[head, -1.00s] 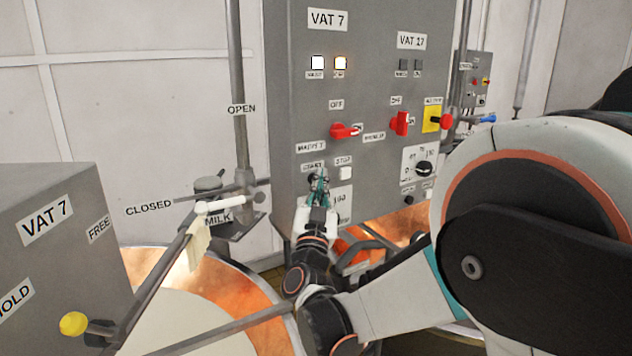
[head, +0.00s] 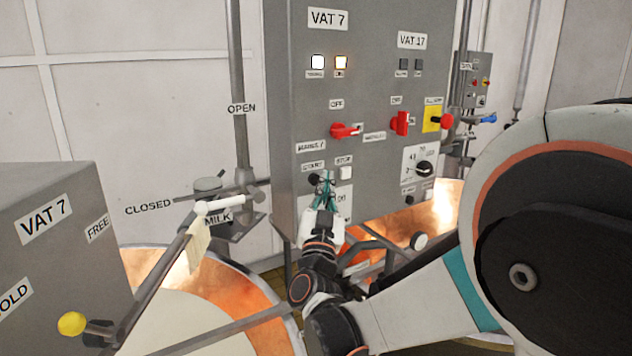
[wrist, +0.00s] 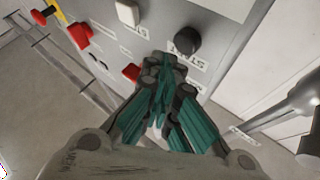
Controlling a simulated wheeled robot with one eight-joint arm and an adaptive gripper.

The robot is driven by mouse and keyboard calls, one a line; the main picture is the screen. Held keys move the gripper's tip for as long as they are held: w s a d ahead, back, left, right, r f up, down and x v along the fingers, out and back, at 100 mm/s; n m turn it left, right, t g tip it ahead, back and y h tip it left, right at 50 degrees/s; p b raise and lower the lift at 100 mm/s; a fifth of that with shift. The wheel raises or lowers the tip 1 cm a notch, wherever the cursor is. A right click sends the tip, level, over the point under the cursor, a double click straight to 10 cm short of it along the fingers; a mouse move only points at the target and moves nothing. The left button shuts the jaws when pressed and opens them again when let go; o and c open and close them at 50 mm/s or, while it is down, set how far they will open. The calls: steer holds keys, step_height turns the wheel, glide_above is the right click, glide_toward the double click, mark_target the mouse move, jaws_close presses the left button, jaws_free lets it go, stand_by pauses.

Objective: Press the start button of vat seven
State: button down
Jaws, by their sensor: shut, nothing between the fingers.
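The grey control panel (head: 375,75) carries the VAT 7 label (head: 328,18) at its upper left. The black start button (head: 313,179) sits by the START label, and it also shows in the wrist view (wrist: 187,40). My gripper (head: 328,182) is shut and empty, just right of and below the button in the head view. In the wrist view its fingertips (wrist: 163,62) are beside the button, not over it; whether they touch the panel I cannot tell. The white stop button (head: 346,172) is to the right.
A red rotary switch (head: 344,130) is above the buttons. VAT 17 controls, with a red switch (head: 402,123) and a red knob on yellow (head: 437,119), are to the right. A lever bar (head: 165,275) and copper vat rim (head: 235,290) are at the lower left.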

steer(key=s+d, duration=0.1)
steer(key=s, duration=0.1)
steer(key=s+d, duration=0.1)
steer(key=s, duration=0.1)
steer(key=shift+d, duration=0.3)
steer(key=shift+w, duration=0.1)
